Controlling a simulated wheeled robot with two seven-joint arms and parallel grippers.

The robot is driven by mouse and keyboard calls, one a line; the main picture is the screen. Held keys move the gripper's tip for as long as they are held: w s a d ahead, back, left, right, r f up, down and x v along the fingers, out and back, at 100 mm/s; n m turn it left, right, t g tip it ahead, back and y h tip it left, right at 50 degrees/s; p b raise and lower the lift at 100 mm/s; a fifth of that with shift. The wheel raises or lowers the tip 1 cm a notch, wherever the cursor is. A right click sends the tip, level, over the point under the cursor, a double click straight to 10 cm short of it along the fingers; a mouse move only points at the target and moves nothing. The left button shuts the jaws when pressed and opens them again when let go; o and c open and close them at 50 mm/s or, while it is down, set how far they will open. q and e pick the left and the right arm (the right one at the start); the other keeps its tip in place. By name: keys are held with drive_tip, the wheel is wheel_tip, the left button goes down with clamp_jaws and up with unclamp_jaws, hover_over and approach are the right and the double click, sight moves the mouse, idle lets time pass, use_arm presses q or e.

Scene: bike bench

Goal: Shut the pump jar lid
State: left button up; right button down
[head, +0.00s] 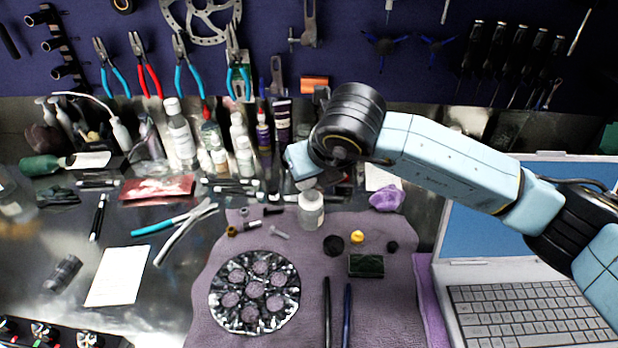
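A small clear jar with a whitish top (311,212), which looks like the pump jar, stands upright at the back edge of the purple mat. My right arm reaches in from the right, and my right gripper (305,182) is just above and behind the jar's top. Its fingers are small and partly hidden by the wrist, so I cannot tell whether they are open or touching the lid. The lid's exact position is also unclear. My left gripper is not in view.
On the purple mat (205,318) lie a round metal part (254,292), a dark green block (366,265), small caps and two pens. A purple cloth lump (386,198) is right of the jar. Bottles (180,135) stand behind left; an open laptop (530,300) is at right.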

drive_tip(key=shift+s+d+f, duration=0.1)
drive_tip(key=shift+s+f, duration=0.05)
idle(0.4)
drive_tip(key=c, duration=1.4)
unclamp_jaws()
drive_tip(key=shift+r, duration=0.2)
drive_tip(key=v, duration=1.3)
drive_tip(key=shift+s+d+b, duration=0.1)
drive_tip(key=shift+s+b, duration=0.15)
drive_tip(key=shift+b, duration=0.1)
